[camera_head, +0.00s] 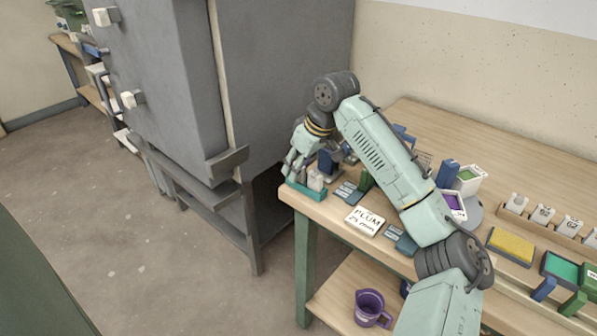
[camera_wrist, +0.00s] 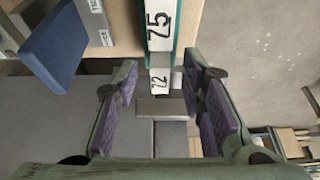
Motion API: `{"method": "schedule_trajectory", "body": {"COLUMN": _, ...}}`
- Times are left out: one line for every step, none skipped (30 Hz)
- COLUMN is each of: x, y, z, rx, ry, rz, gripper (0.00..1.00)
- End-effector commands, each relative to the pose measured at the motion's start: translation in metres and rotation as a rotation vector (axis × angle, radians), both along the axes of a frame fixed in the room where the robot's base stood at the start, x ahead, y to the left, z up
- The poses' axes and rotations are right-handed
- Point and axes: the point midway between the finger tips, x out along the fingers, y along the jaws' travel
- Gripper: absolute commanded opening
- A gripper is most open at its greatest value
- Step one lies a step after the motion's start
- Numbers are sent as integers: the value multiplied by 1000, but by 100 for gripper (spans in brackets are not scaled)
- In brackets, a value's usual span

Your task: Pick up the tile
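My gripper (camera_head: 297,168) points down over a small teal tray (camera_head: 306,192) at the table's left front corner. Small pale, greyish tiles (camera_head: 316,180) stand in the tray next to the fingers. In the wrist view my gripper (camera_wrist: 162,88) is open, with purple pads apart on both sides. White labels reading 75 (camera_wrist: 160,22) and 72 (camera_wrist: 160,82) line up in the tray ahead of it. A plain grey-beige block (camera_wrist: 165,108) shows between the fingers, apart from both pads. I cannot tell which piece is the tile meant.
A dark blue block (camera_wrist: 65,45) is close to my gripper in the wrist view.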

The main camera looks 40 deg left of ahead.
Motion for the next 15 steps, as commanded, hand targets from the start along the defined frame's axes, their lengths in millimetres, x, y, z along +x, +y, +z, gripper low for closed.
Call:
{"method": "schedule_trajectory", "body": {"x": 0, "y": 1, "z": -2, "rx": 0, "ry": 0, "rz": 0, "gripper": 37}}
{"method": "schedule_trajectory", "body": {"x": 0, "y": 1, "z": -3, "rx": 1, "ry": 0, "rz": 0, "gripper": 37}}
{"method": "schedule_trajectory", "body": {"x": 0, "y": 1, "z": -3, "rx": 2, "ry": -1, "rz": 0, "gripper": 37}}
{"method": "schedule_trajectory", "body": {"x": 0, "y": 1, "z": -4, "rx": 2, "ry": -1, "rz": 0, "gripper": 37}}
{"method": "schedule_trajectory", "body": {"x": 0, "y": 1, "z": -4, "rx": 2, "ry": -1, "rz": 0, "gripper": 37}}
{"method": "schedule_trajectory", "body": {"x": 0, "y": 1, "z": -4, "rx": 2, "ry": -1, "rz": 0, "gripper": 37}}
{"method": "schedule_trajectory", "body": {"x": 0, "y": 1, "z": -4, "rx": 2, "ry": -1, "rz": 0, "gripper": 37}}
{"method": "schedule_trajectory", "body": {"x": 0, "y": 2, "z": -3, "rx": 2, "ry": -1, "rz": 0, "gripper": 37}}
{"method": "schedule_trajectory", "body": {"x": 0, "y": 2, "z": -3, "rx": 2, "ry": -1, "rz": 0, "gripper": 34}}
{"method": "schedule_trajectory", "body": {"x": 0, "y": 2, "z": -3, "rx": 2, "ry": -1, "rz": 0, "gripper": 32}}
{"method": "schedule_trajectory", "body": {"x": 0, "y": 1, "z": -3, "rx": 1, "ry": -1, "rz": 0, "gripper": 30}}
{"method": "schedule_trajectory", "body": {"x": 0, "y": 1, "z": -3, "rx": 1, "ry": -1, "rz": 0, "gripper": 27}}
{"method": "schedule_trajectory", "body": {"x": 0, "y": 1, "z": -3, "rx": 1, "ry": -1, "rz": 0, "gripper": 25}}
{"method": "schedule_trajectory", "body": {"x": 0, "y": 2, "z": -3, "rx": 1, "ry": -1, "rz": 0, "gripper": 23}}
{"method": "schedule_trajectory", "body": {"x": 0, "y": 2, "z": -3, "rx": 1, "ry": -1, "rz": 0, "gripper": 21}}
